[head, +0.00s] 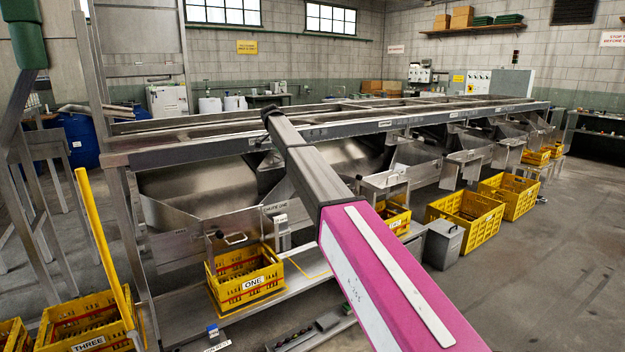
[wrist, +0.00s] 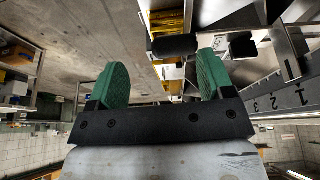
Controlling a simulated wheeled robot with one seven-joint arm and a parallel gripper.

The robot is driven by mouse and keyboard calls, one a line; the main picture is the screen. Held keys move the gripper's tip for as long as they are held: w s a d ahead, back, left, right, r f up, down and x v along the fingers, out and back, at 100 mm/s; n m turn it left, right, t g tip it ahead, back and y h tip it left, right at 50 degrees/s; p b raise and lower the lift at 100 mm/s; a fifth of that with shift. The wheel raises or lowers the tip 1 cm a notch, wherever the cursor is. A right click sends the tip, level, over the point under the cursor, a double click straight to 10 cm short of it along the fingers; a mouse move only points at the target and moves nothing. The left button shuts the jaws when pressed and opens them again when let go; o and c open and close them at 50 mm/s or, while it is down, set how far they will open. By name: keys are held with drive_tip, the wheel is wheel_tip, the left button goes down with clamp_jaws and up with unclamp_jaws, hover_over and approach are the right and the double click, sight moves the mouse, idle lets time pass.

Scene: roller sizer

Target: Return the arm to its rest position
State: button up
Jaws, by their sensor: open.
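My gripper (wrist: 160,75) shows in the wrist view with its two green finger pads standing wide apart. The gap between the pads holds nothing that I can see gripped. A dark rounded part (wrist: 174,46) shows beyond the gap; I cannot tell what it is or how far off. In the head view my pink and grey arm stretches from the lower right up and left, across the front of the long metal sizer (head: 180,150). I cannot make out the gripper fingers in the head view.
A yellow crate labelled ONE (head: 272,280) sits on the low shelf under the sizer. A crate labelled THREE (head: 115,335) stands at lower left beside a yellow post (head: 100,235). More yellow crates (head: 480,225) line the front. The floor (head: 570,250) at right is clear.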

drive_tip(key=s+d+f+n+g+y, duration=0.1)
drive_tip(key=s+d+f+n, duration=0.2)
drive_tip(key=s+d+f, duration=0.85)
drive_tip(key=s+d+f+n, duration=0.2)
drive_tip(key=s+d+f, duration=0.6)
drive_tip(key=f, duration=0.6)
drive_tip(key=s+d+f+n+y, duration=0.1)
drive_tip(key=s+d+f+n, duration=0.1)
drive_tip(key=s, duration=0.8)
drive_tip(key=s+d+f+n+g, duration=0.1)
drive_tip(key=s+d+f, duration=0.4)
drive_tip(key=s, duration=0.5)
drive_tip(key=s+d+f+n+y, duration=0.1)
drive_tip(key=s+d+f+n, duration=0.1)
drive_tip(key=s+d+f, duration=0.2)
drive_tip(key=s+f, duration=0.3)
drive_tip(key=s, duration=0.3)
drive_tip(key=shift+s+n+y, duration=0.2)
drive_tip(key=shift+n+y, duration=0.1)
drive_tip(key=shift+n, duration=0.1)
drive_tip(key=shift+d, duration=0.1)
